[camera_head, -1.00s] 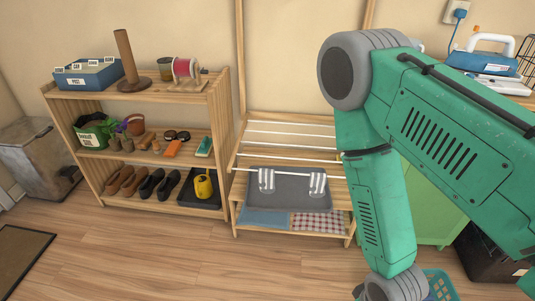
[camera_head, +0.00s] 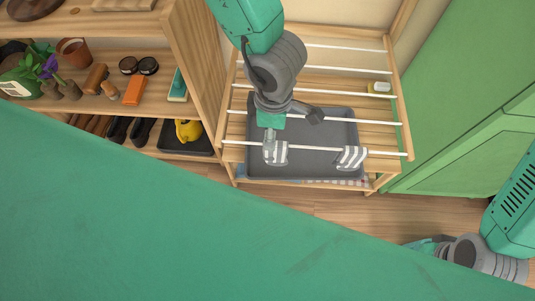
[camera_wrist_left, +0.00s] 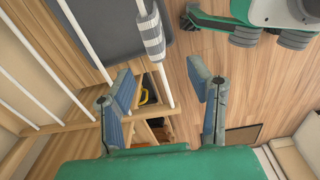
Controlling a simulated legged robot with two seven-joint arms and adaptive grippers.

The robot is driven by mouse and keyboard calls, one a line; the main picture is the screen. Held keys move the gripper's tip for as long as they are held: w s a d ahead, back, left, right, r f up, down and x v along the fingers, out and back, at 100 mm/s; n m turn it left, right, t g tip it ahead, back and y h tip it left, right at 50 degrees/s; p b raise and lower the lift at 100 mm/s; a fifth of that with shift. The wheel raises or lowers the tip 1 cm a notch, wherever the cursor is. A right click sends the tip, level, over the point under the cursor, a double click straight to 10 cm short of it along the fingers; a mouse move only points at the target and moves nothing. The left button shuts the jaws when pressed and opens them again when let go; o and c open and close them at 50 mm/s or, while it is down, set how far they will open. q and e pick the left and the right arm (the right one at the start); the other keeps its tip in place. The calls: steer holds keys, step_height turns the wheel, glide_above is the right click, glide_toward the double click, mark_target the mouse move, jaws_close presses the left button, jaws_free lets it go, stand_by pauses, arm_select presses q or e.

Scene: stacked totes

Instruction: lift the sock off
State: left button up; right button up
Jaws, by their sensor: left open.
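Two grey-and-white striped socks hang over the front rod of the wooden drying rack (camera_head: 407,130): a left sock (camera_head: 277,153) and a right sock (camera_head: 351,157). My left gripper (camera_head: 291,130) is above and just behind the left sock, with one finger overlapping it in the head view. In the left wrist view my left gripper (camera_wrist_left: 161,68) is open and empty. The left sock (camera_wrist_left: 150,35) lies beyond its fingertips there, on the rod. My right gripper (camera_head: 428,245) is low at the right, partly hidden behind my arm, so its jaws are unclear.
A grey tray (camera_head: 320,168) lies in the rack under the rods. A shelf (camera_head: 190,65) with shoes, brushes and a yellow watering can (camera_head: 188,130) stands left. A green cabinet (camera_head: 450,110) stands right. My own arm link covers the lower left of the head view.

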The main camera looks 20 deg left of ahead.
mark_target(277, 145)
arm_select(q)
steer(key=shift+w+d+r, duration=0.15)
steer(key=shift+w+d, duration=0.25)
steer(key=shift+d, duration=0.1)
steer(key=shift+d+f+n, duration=0.15)
steer(key=shift+f+n, duration=0.1)
steer(key=shift+n, duration=0.05)
step_height(277, 145, down, 8)
steer(key=b, duration=0.4)
steer(key=shift+r, duration=0.25)
steer(key=shift+f, duration=0.45)
steer(key=f+b, duration=0.2)
steer(key=f, duration=0.1)
steer(key=f+b, duration=0.1)
steer(key=shift+w+a+f, duration=0.2)
steer(key=shift+w+f, duration=0.05)
steer(key=shift+f, duration=0.05)
steer(key=c, duration=1)
